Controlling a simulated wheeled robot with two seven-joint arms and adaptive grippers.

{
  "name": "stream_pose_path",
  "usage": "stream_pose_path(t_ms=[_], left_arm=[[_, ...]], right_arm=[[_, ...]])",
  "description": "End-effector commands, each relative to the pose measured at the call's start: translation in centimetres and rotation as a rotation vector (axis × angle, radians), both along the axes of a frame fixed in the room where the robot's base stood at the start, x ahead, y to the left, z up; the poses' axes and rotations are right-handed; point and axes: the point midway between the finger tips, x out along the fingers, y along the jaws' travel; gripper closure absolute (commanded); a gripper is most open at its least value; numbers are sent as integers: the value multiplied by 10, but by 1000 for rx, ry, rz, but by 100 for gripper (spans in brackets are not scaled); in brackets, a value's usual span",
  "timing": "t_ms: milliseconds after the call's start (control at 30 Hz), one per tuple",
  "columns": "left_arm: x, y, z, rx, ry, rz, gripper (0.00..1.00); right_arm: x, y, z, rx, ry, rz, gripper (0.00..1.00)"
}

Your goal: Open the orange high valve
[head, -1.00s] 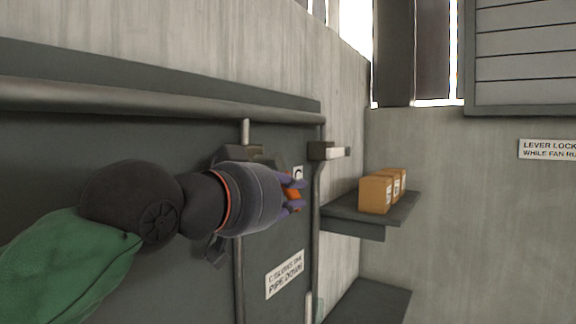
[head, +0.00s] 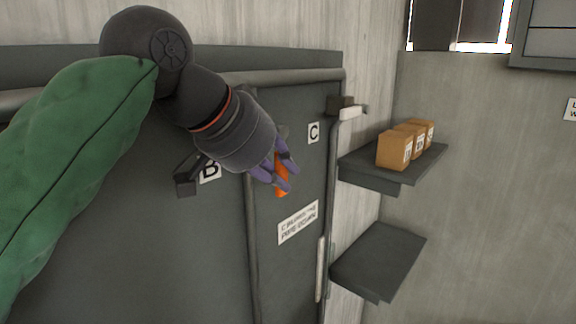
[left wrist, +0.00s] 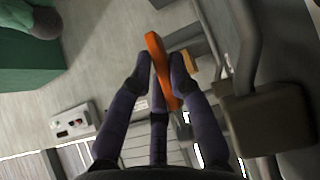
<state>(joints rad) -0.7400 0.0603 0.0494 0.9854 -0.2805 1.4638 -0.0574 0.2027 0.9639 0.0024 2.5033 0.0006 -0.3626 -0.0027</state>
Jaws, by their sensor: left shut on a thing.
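The orange valve handle (head: 281,187) is in front of the dark panel, below and left of the label C (head: 313,132). My left gripper (head: 280,174) comes from the upper left and is shut on it; the purple fingers cover part of it. In the left wrist view the orange handle (left wrist: 156,52) stands as a long, tilted bar between the fingertips of my left gripper (left wrist: 162,78). The handle's joint with its pipe is hidden behind my gripper in the head view. My right gripper is not in view.
A horizontal pipe (head: 290,76) crosses the panel above. A valve with a pale lever (head: 350,112) is to the right. Brown boxes (head: 393,150) stand on a wall shelf (head: 372,178), with a lower shelf (head: 378,258) below. A label B (head: 209,173) is left of my gripper.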

Motion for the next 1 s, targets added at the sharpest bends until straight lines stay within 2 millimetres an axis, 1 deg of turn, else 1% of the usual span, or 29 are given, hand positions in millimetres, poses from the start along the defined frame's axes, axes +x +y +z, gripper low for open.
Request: stream_pose_path(t_ms=[533, 567, 600, 633, 667, 1000], left_arm=[[-1, 1, -2, 21, 27, -2, 100], [-1, 1, -2, 21, 27, -2, 78], [-1, 1, -2, 21, 27, -2, 66], [-1, 1, -2, 21, 27, -2, 58], [-1, 1, -2, 20, 26, -2, 56], [-2, 2, 1, 17, 22, -1, 56]], right_arm=[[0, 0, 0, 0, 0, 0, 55], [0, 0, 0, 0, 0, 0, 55], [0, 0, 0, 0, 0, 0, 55], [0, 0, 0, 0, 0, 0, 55], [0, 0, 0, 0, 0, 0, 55], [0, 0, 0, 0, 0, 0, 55]])
